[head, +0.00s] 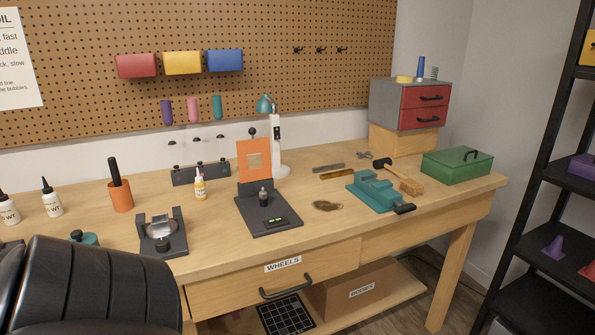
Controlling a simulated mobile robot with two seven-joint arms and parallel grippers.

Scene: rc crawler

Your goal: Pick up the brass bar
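A slim brass-coloured bar (337,175) lies flat on the wooden workbench (350,236). A grey bar (328,168) lies just behind it, close by. To the right of the brass bar is a teal vise (374,191) with a dark handle. A brown patch or small coil (326,206) lies in front of the bar. Neither of my grippers shows in the head view.
A dark stand with an orange panel (254,160) is left of the bar. A mallet (403,180), a green toolbox (456,165) and a red-drawer cabinet (425,108) are right. A large black shape (90,295) blocks the lower left. A drawer (270,280) is below.

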